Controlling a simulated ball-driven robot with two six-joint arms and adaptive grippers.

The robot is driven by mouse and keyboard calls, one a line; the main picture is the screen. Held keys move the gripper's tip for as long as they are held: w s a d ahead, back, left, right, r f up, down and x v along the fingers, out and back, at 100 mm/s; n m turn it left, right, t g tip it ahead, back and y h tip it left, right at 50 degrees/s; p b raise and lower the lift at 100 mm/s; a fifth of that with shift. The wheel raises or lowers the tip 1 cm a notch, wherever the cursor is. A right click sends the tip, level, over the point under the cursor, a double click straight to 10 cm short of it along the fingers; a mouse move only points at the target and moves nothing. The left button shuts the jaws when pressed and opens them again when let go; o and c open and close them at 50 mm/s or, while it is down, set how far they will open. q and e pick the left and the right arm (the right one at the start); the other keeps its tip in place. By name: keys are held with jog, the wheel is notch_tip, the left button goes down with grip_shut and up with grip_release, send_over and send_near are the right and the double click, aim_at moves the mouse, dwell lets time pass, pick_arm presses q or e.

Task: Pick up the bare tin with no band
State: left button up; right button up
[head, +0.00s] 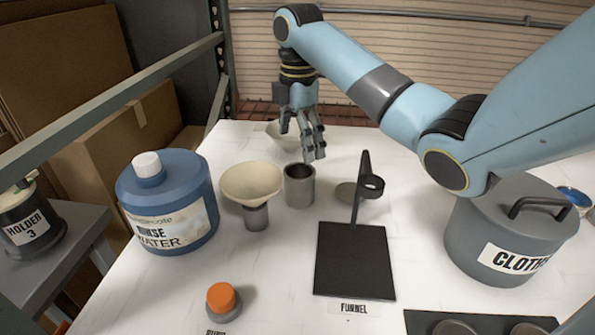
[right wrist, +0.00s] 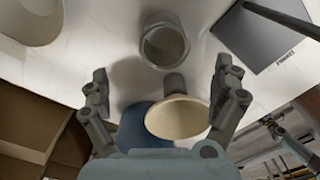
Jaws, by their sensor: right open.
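A plain grey tin (head: 299,186), open at the top and with no band visible, stands upright on the white table. It also shows in the right wrist view (right wrist: 163,46), beyond and between the spread fingers. My right gripper (head: 304,142) is open and empty, above and just behind the tin, with its fingers pointing down. In the right wrist view my right gripper (right wrist: 161,72) has a finger on each side and touches nothing. My left gripper is in neither view.
A cream funnel (head: 251,181) on a grey base stands close left of the tin. A blue rinse-water jug (head: 168,205) is further left. A black funnel stand (head: 355,262) is to the right, a grey cloths pot (head: 500,225) beyond. A cream bowl (head: 283,138) is behind.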

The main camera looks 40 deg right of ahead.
send_over(299, 175)
jog(key=s+a, duration=0.2)
notch_tip(299, 175, down, 5)
notch_tip(299, 175, down, 4)
jog(key=shift+s+p, duration=0.1)
jog(key=shift+p, duration=0.65)
jog(key=shift+f, duration=0.55)
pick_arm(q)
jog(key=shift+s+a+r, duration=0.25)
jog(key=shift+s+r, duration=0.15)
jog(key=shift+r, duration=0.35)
pick_arm(e)
jog(key=c, duration=1.2)
